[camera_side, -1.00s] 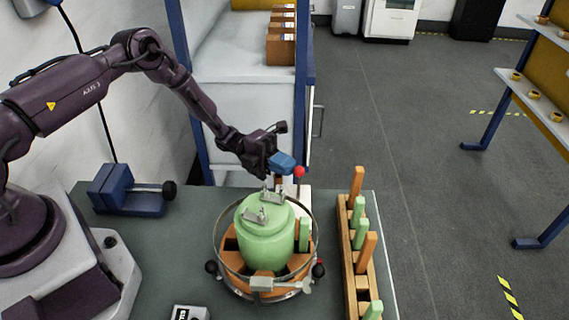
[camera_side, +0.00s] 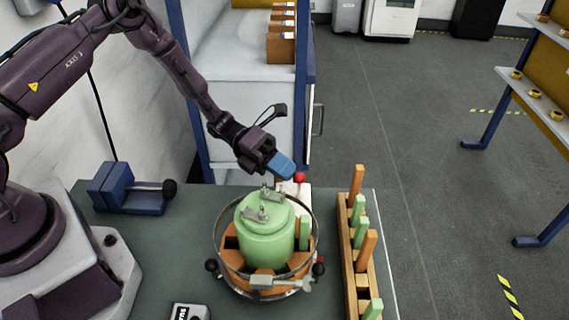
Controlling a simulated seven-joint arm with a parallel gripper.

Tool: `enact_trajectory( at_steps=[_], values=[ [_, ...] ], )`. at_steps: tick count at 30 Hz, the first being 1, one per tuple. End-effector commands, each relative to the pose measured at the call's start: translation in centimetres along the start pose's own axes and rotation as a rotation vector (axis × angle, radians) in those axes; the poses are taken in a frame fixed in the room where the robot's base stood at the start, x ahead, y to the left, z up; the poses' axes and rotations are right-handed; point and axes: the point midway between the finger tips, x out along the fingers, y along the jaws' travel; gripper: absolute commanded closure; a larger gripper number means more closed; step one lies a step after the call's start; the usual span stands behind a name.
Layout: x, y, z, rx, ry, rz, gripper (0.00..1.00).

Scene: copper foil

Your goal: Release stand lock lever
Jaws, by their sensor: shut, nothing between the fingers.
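A red ball knob (camera_side: 300,177), which looks like the end of the stand lock lever, sits at the back right of the round stand. The rest of the lever is mostly hidden. A pale green lidded vessel (camera_side: 266,238) stands upright in the round stand, inside a metal ring, with orange blocks around it. My gripper (camera_side: 281,166) is above and behind the vessel, its blue fingers shut and empty. The fingertips are right beside the red knob, on its left. I cannot tell whether they touch it.
A wooden rack (camera_side: 356,258) with orange and green pegs stands right of the stand. A blue clamp-like device (camera_side: 130,190) sits at the table's back left. A small white box (camera_side: 190,312) is at the front. The green tabletop (camera_side: 165,250) between is clear.

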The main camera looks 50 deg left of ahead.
Motion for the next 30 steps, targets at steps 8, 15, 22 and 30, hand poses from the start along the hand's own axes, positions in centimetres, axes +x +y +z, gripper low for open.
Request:
enact_trajectory(
  at_steps=[8, 15, 22, 30],
  values=[
    [0.3, -0.3, -0.4, 0.071, -0.001, 0.050, 1.00],
    [-1.4, -0.7, -0.4, 0.072, -0.004, 0.053, 1.00],
    [-6.4, -2.0, -0.7, 0.073, -0.005, 0.055, 1.00],
    [-11.5, -3.4, -1.0, 0.072, -0.004, 0.053, 1.00]
  ],
)
